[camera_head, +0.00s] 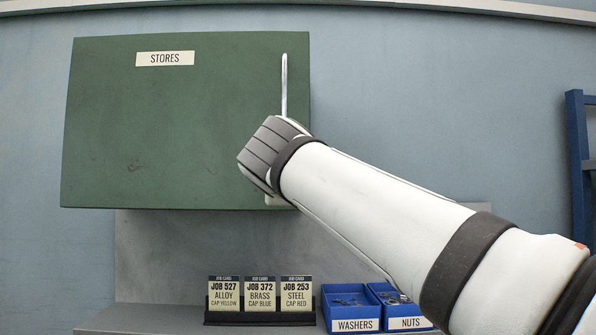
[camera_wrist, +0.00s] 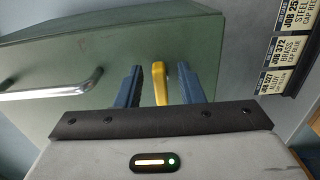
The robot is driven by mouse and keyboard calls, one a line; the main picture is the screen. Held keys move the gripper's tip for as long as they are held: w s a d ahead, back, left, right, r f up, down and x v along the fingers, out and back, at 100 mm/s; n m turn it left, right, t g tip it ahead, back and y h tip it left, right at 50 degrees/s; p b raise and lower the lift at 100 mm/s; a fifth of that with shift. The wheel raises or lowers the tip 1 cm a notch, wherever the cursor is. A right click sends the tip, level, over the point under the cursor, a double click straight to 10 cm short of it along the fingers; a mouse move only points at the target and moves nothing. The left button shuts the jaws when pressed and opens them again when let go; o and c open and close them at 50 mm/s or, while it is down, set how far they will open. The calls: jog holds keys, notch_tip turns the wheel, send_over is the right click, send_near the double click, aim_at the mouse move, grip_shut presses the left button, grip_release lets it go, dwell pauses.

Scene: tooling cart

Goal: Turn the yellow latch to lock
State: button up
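The yellow latch (camera_wrist: 159,84) shows in the wrist view on the front of the green cabinet, near its lower edge. My gripper (camera_wrist: 159,80) is open, with one blue finger on each side of the latch. A gap shows between the latch and each finger, so I see no firm grip. In the head view my arm's wrist covers the lower right corner of the green STORES cabinet (camera_head: 170,125), hiding the latch and the fingers. The cabinet door appears shut.
A metal bar handle (camera_head: 284,88) stands on the door above my wrist; it also shows at left in the wrist view (camera_wrist: 55,90). Below are job cards (camera_head: 260,295) and blue bins of washers (camera_head: 352,325) and nuts (camera_head: 407,323). A blue frame (camera_head: 577,150) stands at right.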

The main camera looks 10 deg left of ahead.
jog(key=shift+s, duration=0.1)
jog(key=b+v, duration=0.1)
jog(key=v, duration=0.6)
jog(key=shift+s+d+b, duration=0.15)
jog(key=shift+s+b, duration=0.15)
jog(key=shift+b, duration=0.1)
jog(key=w+d+f+m+g+h+p, duration=0.1)
jog(key=d+f+m+g+h, duration=0.15)
jog(key=d+f, duration=0.5)
jog(key=w+d+f+m+g+h, duration=0.1)
jog(key=d+f+m+g, duration=0.25)
jog(key=f, duration=0.75)
jog(key=w+d+f+m+g+h+p, duration=0.15)
jog(key=d+f+m, duration=0.35)
jog(key=f, duration=0.5)
jog(key=s+d+f+m+g, duration=0.3)
jog(key=s+d+f, duration=0.3)
jog(key=f, duration=0.5)
jog(key=s+d+f+m+g+y+p, duration=0.1)
jog(key=s+d+f+m+g, duration=0.3)
jog(key=s+f, duration=0.6)
jog(key=d+f+m, duration=0.1)
jog(key=d+m, duration=0.1)
jog(key=shift+m, duration=0.3)
jog(key=shift+f+g, duration=0.15)
jog(key=shift+g, duration=0.1)
